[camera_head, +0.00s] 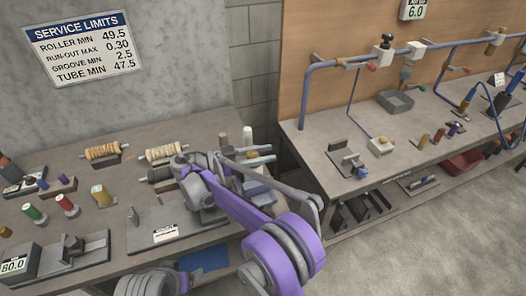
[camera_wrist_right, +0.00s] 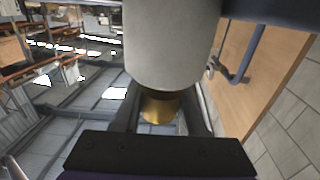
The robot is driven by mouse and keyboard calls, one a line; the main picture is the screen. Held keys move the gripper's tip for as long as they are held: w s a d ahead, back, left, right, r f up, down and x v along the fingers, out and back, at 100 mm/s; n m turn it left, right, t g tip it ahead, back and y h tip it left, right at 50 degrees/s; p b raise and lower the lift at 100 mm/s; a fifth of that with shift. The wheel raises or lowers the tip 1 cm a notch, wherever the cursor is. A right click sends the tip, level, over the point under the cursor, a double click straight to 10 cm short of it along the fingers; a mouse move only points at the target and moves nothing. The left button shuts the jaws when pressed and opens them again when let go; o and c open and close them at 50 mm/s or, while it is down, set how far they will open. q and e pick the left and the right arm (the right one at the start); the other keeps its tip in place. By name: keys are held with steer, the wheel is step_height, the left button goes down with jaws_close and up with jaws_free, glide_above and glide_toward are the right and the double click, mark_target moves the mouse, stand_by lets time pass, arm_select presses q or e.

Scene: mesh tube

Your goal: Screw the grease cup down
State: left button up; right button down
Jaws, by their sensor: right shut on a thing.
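My right gripper (camera_head: 266,154) is over the right end of the left bench, its two grey fingers pointing right. In the right wrist view a light grey cylinder (camera_wrist_right: 172,45) with a dark ring and a brass end (camera_wrist_right: 160,108) sits between the dark fingers. I take it for the grease cup, with the gripper shut on it. In the head view a pale cylinder (camera_head: 248,136) shows just behind the fingers; it may be the same piece. What lies under the gripper is hidden by my arm. My left gripper is not in view.
Spools (camera_head: 103,151), coloured cylinders (camera_head: 66,204) and a grey fixture (camera_head: 165,233) are on the left bench. A brown cylinder (camera_head: 224,142) stands close to the gripper. The right bench (camera_head: 323,140) carries blue piping (camera_head: 309,90) against a wooden panel, beyond a gap.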

stand_by(0.5)
steer(key=shift+c, duration=2.3)
jaws_free()
